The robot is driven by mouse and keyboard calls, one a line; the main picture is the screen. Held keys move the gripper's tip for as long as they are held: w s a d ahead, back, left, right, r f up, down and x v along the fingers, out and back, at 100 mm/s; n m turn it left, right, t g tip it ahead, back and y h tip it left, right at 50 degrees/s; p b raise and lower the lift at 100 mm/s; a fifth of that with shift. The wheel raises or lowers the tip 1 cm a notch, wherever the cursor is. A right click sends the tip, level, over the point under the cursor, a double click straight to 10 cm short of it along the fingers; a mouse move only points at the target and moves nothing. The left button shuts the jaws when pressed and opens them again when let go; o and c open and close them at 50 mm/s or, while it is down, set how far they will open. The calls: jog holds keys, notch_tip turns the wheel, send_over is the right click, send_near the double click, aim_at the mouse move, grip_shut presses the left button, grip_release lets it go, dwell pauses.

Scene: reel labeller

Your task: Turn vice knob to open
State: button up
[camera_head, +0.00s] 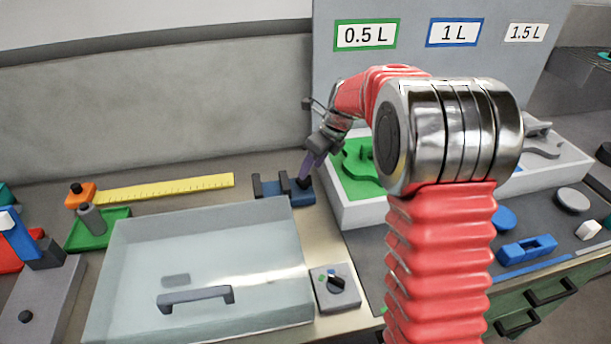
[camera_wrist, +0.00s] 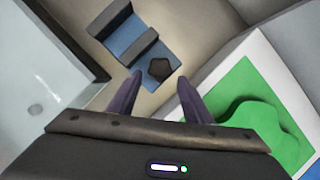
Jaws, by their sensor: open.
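The vice is a small blue block with dark grey jaws (camera_head: 272,187), standing on the bench behind the clear-lidded box. Its jaws stand apart with a gap between them. In the wrist view the vice (camera_wrist: 128,45) lies ahead of my fingers, and its dark faceted knob (camera_wrist: 159,69) is on the end nearest me. My gripper (camera_head: 308,172) is at the knob end of the vice in the head view. In the wrist view my gripper (camera_wrist: 158,88) is open, its two purple fingers apart, with the knob just beyond and between the tips. Contact cannot be told.
A white tray with a green insert (camera_wrist: 262,95) is close on the right. The clear-lidded box (camera_head: 205,255) is in front left, and a grey dial box (camera_head: 335,287) stands beside it. A yellow ruler (camera_head: 165,188) lies left of the vice.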

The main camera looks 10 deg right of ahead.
aim_at(307, 179)
jog(key=shift+x, duration=2.65)
jog(key=c, duration=0.8)
jog(key=shift+a, duration=0.15)
